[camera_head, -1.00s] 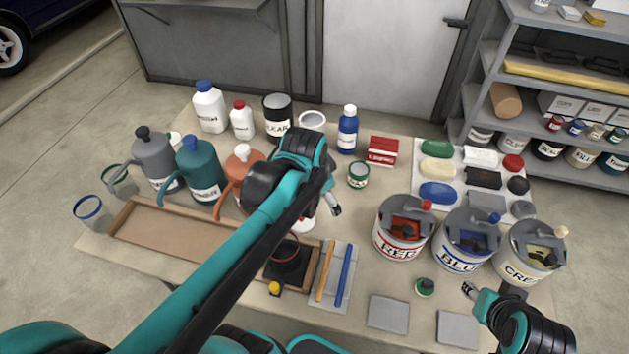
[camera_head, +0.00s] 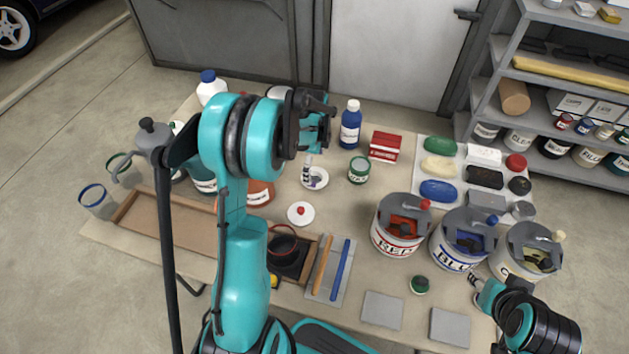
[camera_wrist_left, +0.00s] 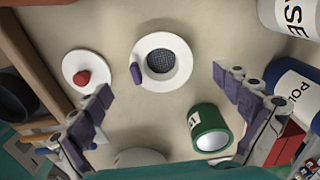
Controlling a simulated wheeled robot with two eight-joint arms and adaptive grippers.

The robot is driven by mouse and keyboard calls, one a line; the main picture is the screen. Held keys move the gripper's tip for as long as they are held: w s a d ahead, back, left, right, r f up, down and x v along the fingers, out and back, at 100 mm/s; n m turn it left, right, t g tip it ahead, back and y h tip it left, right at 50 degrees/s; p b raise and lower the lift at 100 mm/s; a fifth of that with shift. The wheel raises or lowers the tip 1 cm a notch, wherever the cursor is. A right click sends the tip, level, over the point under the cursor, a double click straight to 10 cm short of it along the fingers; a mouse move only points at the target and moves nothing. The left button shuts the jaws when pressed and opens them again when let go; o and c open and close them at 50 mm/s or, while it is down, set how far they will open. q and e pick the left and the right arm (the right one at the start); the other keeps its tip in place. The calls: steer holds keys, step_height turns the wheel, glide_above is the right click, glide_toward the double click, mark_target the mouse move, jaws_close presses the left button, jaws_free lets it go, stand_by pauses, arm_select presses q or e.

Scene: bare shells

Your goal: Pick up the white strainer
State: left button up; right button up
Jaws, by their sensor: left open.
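The white strainer (camera_head: 319,184) lies on the table, partly covered by my left gripper in the head view. In the left wrist view the strainer (camera_wrist_left: 185,62) is a white ring with a grey mesh middle and a small purple tab on its left. My left gripper (camera_head: 312,160) is above it, apart from it. In the left wrist view the left gripper (camera_wrist_left: 163,88) has its fingers spread wide, with nothing between them. My right gripper (camera_head: 474,281) is at the table's right front, by the blue-labelled bucket; its jaws are too small to read.
Near the strainer are a white lid with a red knob (camera_head: 300,214), a green tin (camera_head: 358,170) and a blue bottle (camera_head: 350,128). A wooden tray (camera_head: 168,228) is at left. Labelled buckets (camera_head: 398,226) stand at right. Bare table lies between the strainer and the buckets.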

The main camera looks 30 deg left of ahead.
mark_target(315, 177)
arm_select(q)
step_height(315, 177, down, 5)
steer(key=shift+w+d+r+b, duration=0.1)
steer(key=shift+d+b, duration=0.05)
steer(key=shift+b, duration=1)
steer(key=shift+r, duration=0.1)
steer(key=c, duration=1)
